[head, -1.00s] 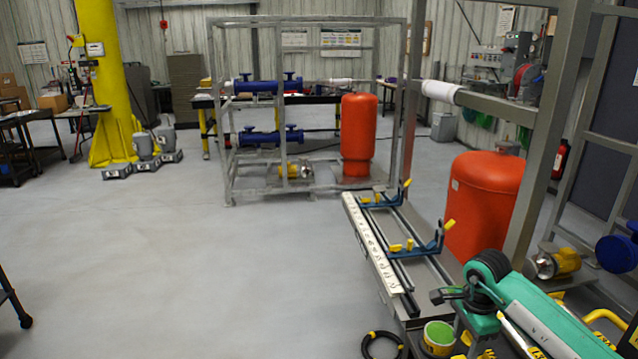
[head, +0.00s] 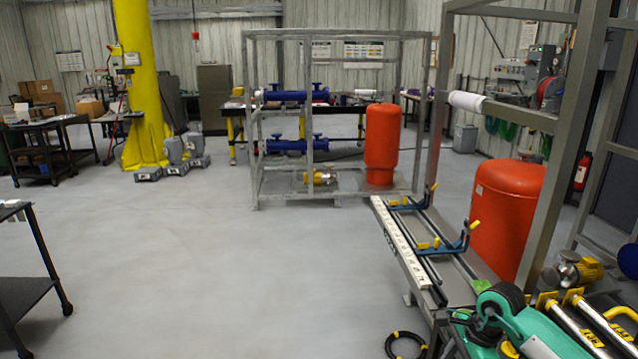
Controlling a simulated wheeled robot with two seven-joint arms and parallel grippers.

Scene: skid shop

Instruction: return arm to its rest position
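Neither of my arms shows in the head view, and neither gripper is in the picture. Whether they are open or shut, or where they are held, is hidden.
A grey bench with clamps (head: 398,243) stands at the right by a red tank (head: 505,215). A teal tool (head: 535,330) lies at bottom right; a black coil (head: 405,345) is on the floor. A dark table (head: 22,283) stands at left. A pipe frame (head: 250,120) stands behind. The middle floor is clear.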

